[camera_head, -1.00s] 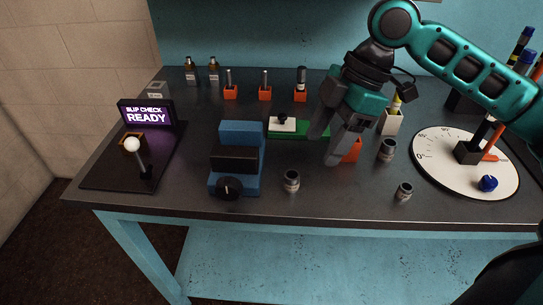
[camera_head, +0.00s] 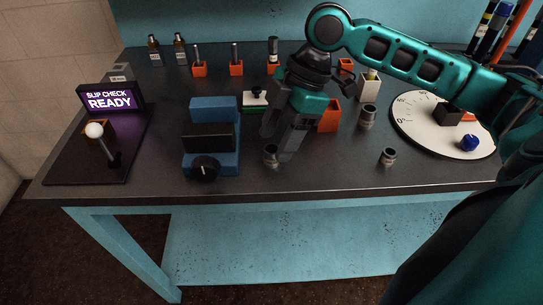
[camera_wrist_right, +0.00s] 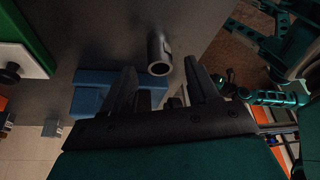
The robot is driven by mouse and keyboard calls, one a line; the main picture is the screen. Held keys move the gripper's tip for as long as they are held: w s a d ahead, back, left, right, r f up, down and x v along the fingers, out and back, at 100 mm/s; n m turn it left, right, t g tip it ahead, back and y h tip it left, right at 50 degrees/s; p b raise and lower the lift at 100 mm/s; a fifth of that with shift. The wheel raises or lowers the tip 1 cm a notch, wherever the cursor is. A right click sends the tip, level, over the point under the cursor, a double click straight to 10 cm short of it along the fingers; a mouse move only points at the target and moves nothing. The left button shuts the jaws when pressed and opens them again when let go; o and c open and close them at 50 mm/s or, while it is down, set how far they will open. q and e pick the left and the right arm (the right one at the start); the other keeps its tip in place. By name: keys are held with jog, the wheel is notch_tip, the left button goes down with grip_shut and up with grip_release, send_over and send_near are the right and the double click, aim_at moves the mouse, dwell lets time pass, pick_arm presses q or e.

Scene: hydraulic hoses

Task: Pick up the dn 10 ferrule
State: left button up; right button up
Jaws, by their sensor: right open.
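Three small grey metal ferrules stand on the dark bench top. In the head view, one ferrule (camera_head: 270,156) is at my right gripper's fingertips and partly hidden by them. A larger ferrule (camera_head: 368,117) and another ferrule (camera_head: 388,157) stand farther right. I cannot read any size marking, so I cannot tell which is the DN 10. My right gripper (camera_head: 277,146) is open and points down. In the right wrist view, a ferrule (camera_wrist_right: 158,54) shows just beyond and between the open fingertips (camera_wrist_right: 161,68), not clasped. My left gripper is not in view.
A blue machine with a black knob (camera_head: 208,140) stands just left of the gripper. An orange bin (camera_head: 329,116) and a green-and-white block (camera_head: 254,101) are behind it. The round dial plate (camera_head: 410,130) is at right, the slip check stand (camera_head: 75,165) at left.

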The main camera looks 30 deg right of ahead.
jog(key=shift+x, duration=0.95)
grip_shut()
